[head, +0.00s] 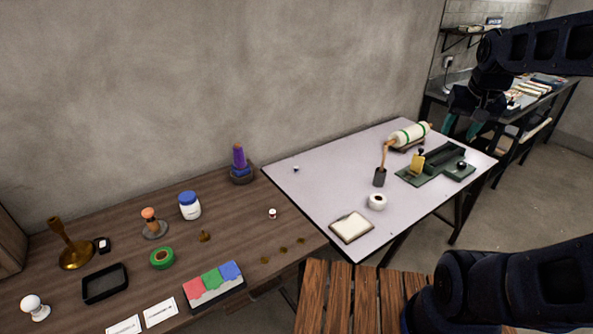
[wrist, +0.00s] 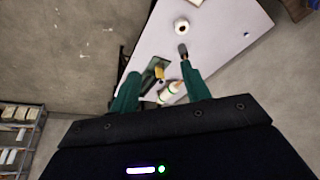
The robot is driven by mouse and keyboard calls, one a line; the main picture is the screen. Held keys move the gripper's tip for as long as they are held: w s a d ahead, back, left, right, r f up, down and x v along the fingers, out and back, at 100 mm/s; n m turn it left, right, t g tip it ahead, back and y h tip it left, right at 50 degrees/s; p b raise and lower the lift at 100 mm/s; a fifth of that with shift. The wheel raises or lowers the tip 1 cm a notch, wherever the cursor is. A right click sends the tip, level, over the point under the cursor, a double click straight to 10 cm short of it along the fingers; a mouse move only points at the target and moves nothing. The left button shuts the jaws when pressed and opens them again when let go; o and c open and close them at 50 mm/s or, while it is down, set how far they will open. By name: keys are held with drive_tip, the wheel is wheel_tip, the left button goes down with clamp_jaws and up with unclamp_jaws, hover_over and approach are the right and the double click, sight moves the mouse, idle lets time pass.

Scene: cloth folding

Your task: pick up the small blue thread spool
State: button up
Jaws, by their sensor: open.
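I cannot pick out the small blue thread spool for certain. A purple cone (head: 239,155) stands over a blue piece (head: 240,171) in a dark round dish at the back right of the wooden table. A small white and red item (head: 272,213) stands on the wooden table. My gripper (head: 461,127) is open and empty, raised at the right, far from these. Its teal fingers also show in the wrist view (wrist: 160,72), spread apart above the pale table.
The wooden table (head: 110,245) carries a white jar (head: 190,207) and green tape (head: 162,258). A slatted stool (head: 345,295) stands in front.

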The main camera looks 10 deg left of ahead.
drive_tip(key=w+a+m, duration=0.1)
drive_tip(key=w+a, duration=0.3)
drive_tip(key=w, duration=0.6)
drive_tip(key=w+a+m, duration=0.1)
drive_tip(key=w+a, duration=0.3)
drive_tip(key=w, duration=0.5)
drive_tip(key=m+h, duration=0.3)
drive_tip(key=m, duration=0.1)
hover_over(296, 171)
drive_tip(key=s+a, duration=0.3)
wheel_tip(296, 171, down, 40)
drive_tip(key=x, duration=1)
drive_tip(key=shift+w+d, duration=0.15)
drive_tip(key=shift+w, duration=0.05)
drive_tip(key=shift+c, duration=0.2)
clamp_jaws()
